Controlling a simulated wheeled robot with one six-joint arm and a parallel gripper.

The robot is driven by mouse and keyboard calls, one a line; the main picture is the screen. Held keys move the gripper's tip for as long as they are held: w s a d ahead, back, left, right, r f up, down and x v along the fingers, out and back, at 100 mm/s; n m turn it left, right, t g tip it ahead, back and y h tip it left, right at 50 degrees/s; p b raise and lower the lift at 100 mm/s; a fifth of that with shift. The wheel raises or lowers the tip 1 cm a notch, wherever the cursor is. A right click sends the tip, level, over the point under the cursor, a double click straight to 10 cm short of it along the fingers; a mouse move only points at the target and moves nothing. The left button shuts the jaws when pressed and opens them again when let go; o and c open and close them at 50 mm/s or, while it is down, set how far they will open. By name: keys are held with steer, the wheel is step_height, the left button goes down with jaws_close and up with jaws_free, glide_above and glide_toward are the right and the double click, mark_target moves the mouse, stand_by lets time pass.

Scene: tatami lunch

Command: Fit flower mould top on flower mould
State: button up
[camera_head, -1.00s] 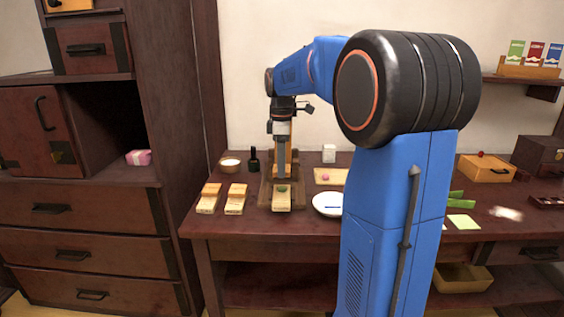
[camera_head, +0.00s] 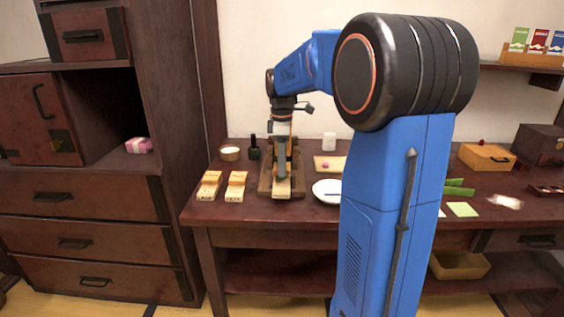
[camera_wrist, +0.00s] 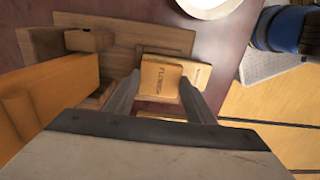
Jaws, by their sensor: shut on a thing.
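My gripper (camera_wrist: 161,78) is shut on the flower mould top (camera_wrist: 160,79), a small pale wooden block with lettering, one finger on each side. The flower mould (camera_wrist: 200,75), a longer pale wooden block with lettering, lies under and beside it in the wrist view. In the head view my gripper (camera_head: 281,175) points straight down over the flower mould (camera_head: 282,191), at the front of a dark wooden stand. The top overlaps the mould. I cannot tell whether they touch or line up fully. The mould's inside is hidden.
Two similar wooden moulds (camera_head: 209,186) (camera_head: 236,187) lie left of the stand (camera_head: 266,183). Its upright post (camera_wrist: 52,95) is close at left in the wrist view. A white plate (camera_head: 326,190) is to the right. A dark bottle (camera_head: 254,150) and a bowl (camera_head: 230,153) stand behind.

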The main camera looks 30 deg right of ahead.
steer(key=shift+f, duration=0.75)
stand_by(0.4)
steer(key=o, duration=1.1)
step_height(320, 180, up, 17)
steer(key=shift+r, duration=0.2)
